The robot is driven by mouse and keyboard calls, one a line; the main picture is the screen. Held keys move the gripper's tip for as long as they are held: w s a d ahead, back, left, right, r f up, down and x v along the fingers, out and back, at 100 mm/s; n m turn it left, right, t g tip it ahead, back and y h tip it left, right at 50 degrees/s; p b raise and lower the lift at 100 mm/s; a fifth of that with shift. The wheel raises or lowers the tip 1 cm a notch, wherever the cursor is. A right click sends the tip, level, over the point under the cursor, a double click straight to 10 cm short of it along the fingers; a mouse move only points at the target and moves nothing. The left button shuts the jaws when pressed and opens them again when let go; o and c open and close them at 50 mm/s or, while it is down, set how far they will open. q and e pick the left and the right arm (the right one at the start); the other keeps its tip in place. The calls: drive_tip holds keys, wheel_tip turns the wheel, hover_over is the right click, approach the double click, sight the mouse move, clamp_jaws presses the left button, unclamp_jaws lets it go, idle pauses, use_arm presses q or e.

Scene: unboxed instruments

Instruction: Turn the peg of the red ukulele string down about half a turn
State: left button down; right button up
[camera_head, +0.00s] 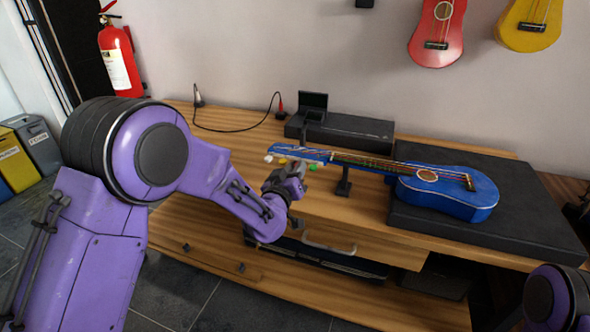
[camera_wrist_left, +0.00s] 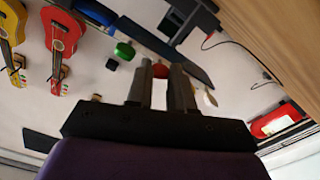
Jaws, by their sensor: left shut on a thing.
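The blue ukulele (camera_head: 452,192) lies on a black case, with its neck and headstock (camera_head: 300,152) reaching left over the wooden table. White (camera_head: 268,158), yellow (camera_head: 282,161) and green (camera_head: 313,167) pegs show along the headstock's near edge. My left gripper (camera_head: 299,170) is at this edge, beside the green peg, and hides the red peg in the head view. In the left wrist view the red peg (camera_wrist_left: 160,71) sits between the fingertips of the left gripper (camera_wrist_left: 160,82), which is shut on it. The green peg (camera_wrist_left: 124,50) is just beside the fingers. My right gripper is out of view.
A black stand (camera_head: 343,184) is under the neck. A black device with a small screen (camera_head: 313,101) and a cable (camera_head: 235,128) lie behind the headstock. The black case (camera_head: 500,225) fills the right side. Red (camera_head: 437,32) and yellow (camera_head: 528,25) ukuleles hang on the wall.

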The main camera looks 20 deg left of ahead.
use_arm(q)
drive_tip(key=shift+m, duration=2.3)
drive_tip(key=c, duration=1.3)
unclamp_jaws()
drive_tip(key=shift+o, duration=0.2)
drive_tip(key=s, duration=1)
drive_tip(key=shift+s+a+b, duration=0.2)
drive_tip(key=shift+s+b, duration=0.1)
drive_tip(key=shift+b, duration=0.05)
